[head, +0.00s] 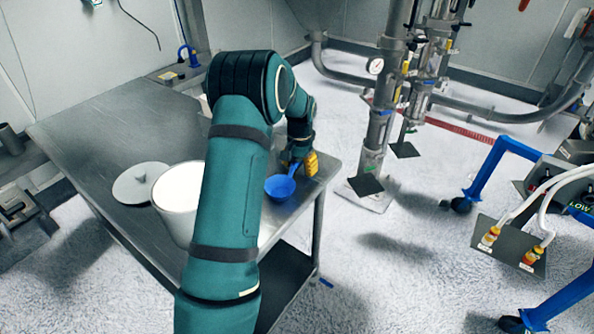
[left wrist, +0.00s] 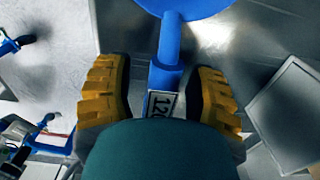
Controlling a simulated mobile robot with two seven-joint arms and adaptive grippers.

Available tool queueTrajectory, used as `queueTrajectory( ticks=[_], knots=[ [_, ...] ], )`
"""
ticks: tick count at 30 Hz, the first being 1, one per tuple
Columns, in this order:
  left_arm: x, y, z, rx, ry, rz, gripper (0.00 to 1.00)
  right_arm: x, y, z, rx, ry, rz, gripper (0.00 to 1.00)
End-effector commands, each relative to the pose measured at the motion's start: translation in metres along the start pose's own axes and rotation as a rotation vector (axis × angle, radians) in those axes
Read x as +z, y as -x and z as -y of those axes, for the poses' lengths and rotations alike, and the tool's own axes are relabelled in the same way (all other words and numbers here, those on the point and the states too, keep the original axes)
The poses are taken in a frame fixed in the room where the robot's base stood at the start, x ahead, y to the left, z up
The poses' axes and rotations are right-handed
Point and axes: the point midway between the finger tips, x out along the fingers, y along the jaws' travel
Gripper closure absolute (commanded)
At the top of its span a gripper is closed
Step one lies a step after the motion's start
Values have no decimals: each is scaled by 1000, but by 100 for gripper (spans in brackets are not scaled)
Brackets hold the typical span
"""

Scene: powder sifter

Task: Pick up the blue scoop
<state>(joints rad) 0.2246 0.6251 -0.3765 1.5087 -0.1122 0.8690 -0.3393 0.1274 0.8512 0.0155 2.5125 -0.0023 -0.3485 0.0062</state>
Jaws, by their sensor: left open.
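The blue scoop (head: 280,187) is at the right edge of the steel table, its bowl toward the front and its handle reaching back under my left gripper (head: 301,164). In the left wrist view, the scoop's blue handle (left wrist: 167,68) runs down between the two yellow-padded fingers of my left gripper (left wrist: 163,95). Dark gaps show between the handle and each finger, so the jaws are open around it. Part of a label reading "120" shows near the handle's end. The rest of the handle is hidden by my gripper. My right gripper is not in view.
The steel table (head: 100,130) carries a white bucket (head: 172,205) and, to its left, a round grey lid (head: 140,184). A partly hidden white container stands behind my arm. Pipes with a gauge (head: 376,66) and a blue-framed cart (head: 487,165) stand to the right.

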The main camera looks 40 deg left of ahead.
Motion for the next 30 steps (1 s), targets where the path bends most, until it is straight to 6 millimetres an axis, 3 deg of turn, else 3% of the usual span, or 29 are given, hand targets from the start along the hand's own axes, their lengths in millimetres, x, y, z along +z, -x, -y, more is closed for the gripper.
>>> queueTrajectory(
  ticks=[8, 12, 13, 26, 30],
  knots=[
    [0, -2, 0, 0, 0, 0, 43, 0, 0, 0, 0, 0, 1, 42],
    [0, -2, 0, 0, 0, 0, 92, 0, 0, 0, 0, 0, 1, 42],
    [0, -2, 0, 0, 0, 0, 100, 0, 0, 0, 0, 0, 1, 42],
    [0, 0, 0, 0, 0, -1, 100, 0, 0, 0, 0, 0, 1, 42],
    [-1, 13, 0, -1, 0, -4, 100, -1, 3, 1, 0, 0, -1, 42]
  ],
)
